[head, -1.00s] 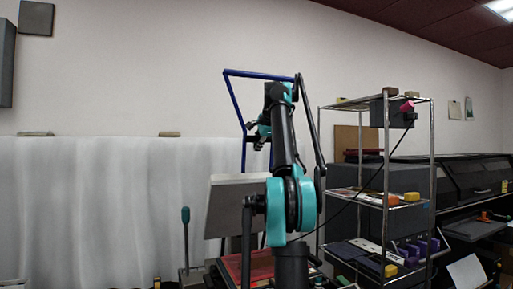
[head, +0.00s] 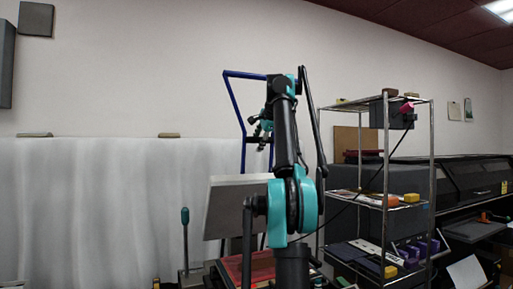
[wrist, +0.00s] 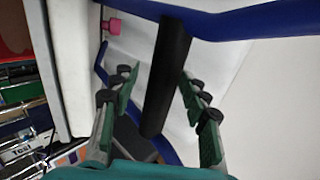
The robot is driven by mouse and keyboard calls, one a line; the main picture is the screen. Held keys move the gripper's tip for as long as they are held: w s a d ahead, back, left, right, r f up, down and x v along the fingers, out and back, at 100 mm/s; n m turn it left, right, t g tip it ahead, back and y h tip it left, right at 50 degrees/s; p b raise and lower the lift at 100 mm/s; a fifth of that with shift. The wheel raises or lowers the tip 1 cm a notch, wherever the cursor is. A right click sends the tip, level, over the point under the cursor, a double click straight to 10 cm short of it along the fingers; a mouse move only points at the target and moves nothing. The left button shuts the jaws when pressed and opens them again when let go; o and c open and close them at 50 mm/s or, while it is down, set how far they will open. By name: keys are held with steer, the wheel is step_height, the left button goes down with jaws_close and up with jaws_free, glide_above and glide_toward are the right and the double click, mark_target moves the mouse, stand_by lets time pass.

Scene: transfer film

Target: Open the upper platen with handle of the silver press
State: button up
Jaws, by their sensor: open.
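The silver press shows its pale grey upper platen (head: 236,205), tilted up, in the head view. A blue bar frame (head: 233,98) rises above it. In the wrist view a black cylindrical grip (wrist: 166,75) adjoins blue bars (wrist: 225,22); it looks like the handle. My gripper (wrist: 158,80) is open, with one green-padded finger on each side of the black grip. Gaps show between the grip and the pads. In the head view my gripper (head: 260,128) is small and dark beside the blue frame, and my arm hides part of the press.
A wire shelf rack (head: 433,170) with boxes and tools stands close to the right of my arm. A large black machine (head: 465,175) is behind it. A lever with a teal grip (head: 185,216) stands left of the platen. A white curtain (head: 90,210) covers the left side.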

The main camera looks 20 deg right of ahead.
mark_target(260, 138)
steer(key=shift+v, duration=2)
